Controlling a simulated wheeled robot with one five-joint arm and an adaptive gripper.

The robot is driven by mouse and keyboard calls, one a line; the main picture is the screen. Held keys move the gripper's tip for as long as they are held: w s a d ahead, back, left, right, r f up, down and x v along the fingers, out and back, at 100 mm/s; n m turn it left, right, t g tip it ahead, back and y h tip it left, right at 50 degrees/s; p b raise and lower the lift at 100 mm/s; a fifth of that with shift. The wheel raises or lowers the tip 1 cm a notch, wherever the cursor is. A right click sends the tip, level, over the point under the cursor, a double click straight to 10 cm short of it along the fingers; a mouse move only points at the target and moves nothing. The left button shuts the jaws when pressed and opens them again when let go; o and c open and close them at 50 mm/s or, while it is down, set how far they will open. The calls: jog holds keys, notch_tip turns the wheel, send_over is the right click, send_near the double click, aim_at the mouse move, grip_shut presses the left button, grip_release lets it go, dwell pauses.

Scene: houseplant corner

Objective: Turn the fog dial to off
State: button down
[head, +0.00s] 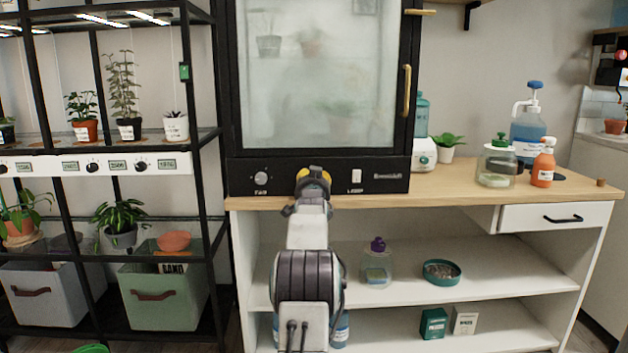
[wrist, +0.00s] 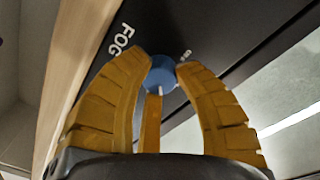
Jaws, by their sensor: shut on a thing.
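In the head view my gripper (head: 314,178) reaches the front panel of the dark cabinet (head: 232,95) and hides the dial.
A silver knob (head: 260,178) is left of my gripper and a white lamp switch (head: 356,175) is right of it. The wooden counter edge (head: 440,198) runs below the panel. Bottles, including an orange one (head: 543,165), stand farther right.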

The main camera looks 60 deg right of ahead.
jog(key=shift+r+n+p, duration=0.2)
jog(key=shift+n+p, duration=0.2)
jog(key=shift+n, duration=0.4)
jog(key=c, duration=0.9)
grip_release()
jog(key=shift+f, duration=0.1)
jog(key=shift+a, duration=0.15)
jog(key=shift+v, duration=5.85)
jog(key=shift+o, duration=0.2)
